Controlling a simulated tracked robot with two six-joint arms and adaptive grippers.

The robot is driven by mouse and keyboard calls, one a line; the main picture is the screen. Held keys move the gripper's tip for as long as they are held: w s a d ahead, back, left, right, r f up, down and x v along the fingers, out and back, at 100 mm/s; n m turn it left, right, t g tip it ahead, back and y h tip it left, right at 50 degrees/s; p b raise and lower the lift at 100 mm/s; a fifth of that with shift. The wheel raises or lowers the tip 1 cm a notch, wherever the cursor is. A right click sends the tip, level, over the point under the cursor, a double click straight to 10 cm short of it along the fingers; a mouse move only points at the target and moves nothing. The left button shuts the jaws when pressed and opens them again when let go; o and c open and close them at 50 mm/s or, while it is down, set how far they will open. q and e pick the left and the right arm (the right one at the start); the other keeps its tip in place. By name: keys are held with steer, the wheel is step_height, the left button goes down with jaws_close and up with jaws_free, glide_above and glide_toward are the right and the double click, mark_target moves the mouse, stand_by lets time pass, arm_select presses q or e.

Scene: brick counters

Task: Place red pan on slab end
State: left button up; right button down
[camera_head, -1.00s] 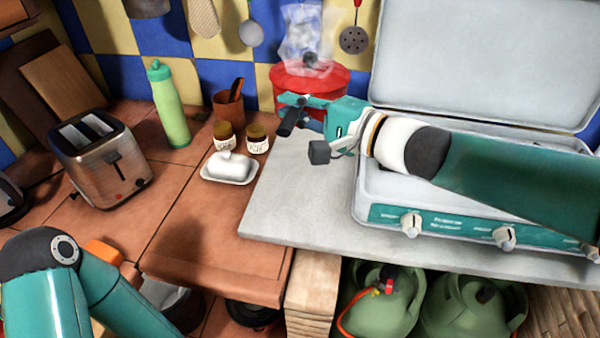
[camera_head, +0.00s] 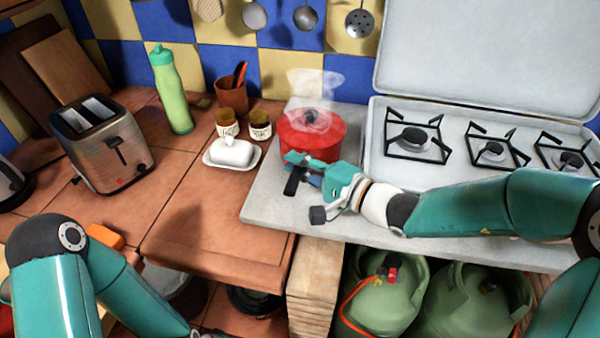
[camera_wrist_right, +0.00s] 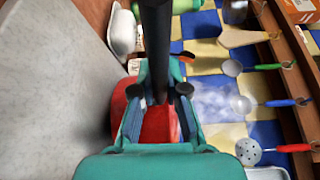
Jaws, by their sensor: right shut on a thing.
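The red pan (camera_head: 318,141) has a lid with a dark knob, and steam rises from it. It is over the left end of the pale grey slab (camera_head: 275,205), left of the stove. It looks level, on or just above the slab; I cannot tell if it touches. My right gripper (camera_head: 299,172) is shut on the pan's black handle, which points toward me. In the right wrist view the handle (camera_wrist_right: 156,45) runs up between the fingers, with the red pan (camera_wrist_right: 160,125) partly hidden behind the gripper. My left arm shows at lower left, its gripper out of view.
The open camp stove (camera_head: 470,150) stands right of the pan. A white butter dish (camera_head: 232,153), two small jars (camera_head: 259,127), a brown cup (camera_head: 231,98) and a green bottle (camera_head: 170,90) stand to the left. The slab's front left part is clear. Utensils hang behind.

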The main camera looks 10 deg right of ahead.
step_height(320, 180, down, 2)
steer(key=shift+w+f, duration=0.1)
steer(key=shift+f, duration=0.15)
steer(key=c, duration=1.2)
jaws_free()
steer(key=shift+f, duration=0.1)
steer(key=b+v, duration=0.1)
steer(key=v, duration=1.1)
steer(key=shift+b, duration=0.35)
steer(key=shift+f, duration=0.1)
